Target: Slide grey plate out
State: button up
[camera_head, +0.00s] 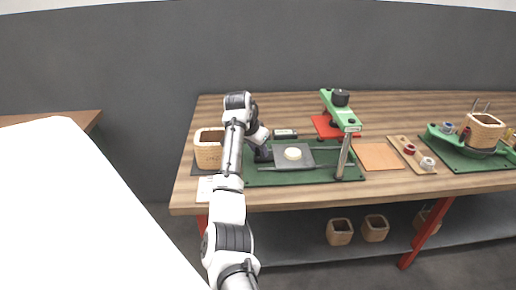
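The grey plate (284,163) lies flat on a green base (318,175) on the wooden table, with a round cream piece (293,153) on top of it. Dark rails run along the base near the plate. My gripper (265,153) is small and dark in this view, at the left edge of the plate. I cannot tell whether it touches the plate or whether its fingers are open or shut. My arm hides part of the table left of the base.
A green clamp arm with a dark knob (340,98) and a grey post (344,157) stand right of the plate. An orange square (377,157) and a wooden strip (411,155) lie further right.

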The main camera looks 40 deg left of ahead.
jog(key=b+v, duration=0.2)
jog(key=v, duration=1.1)
jog(key=shift+r, duration=0.4)
jog(key=shift+s, duration=0.1)
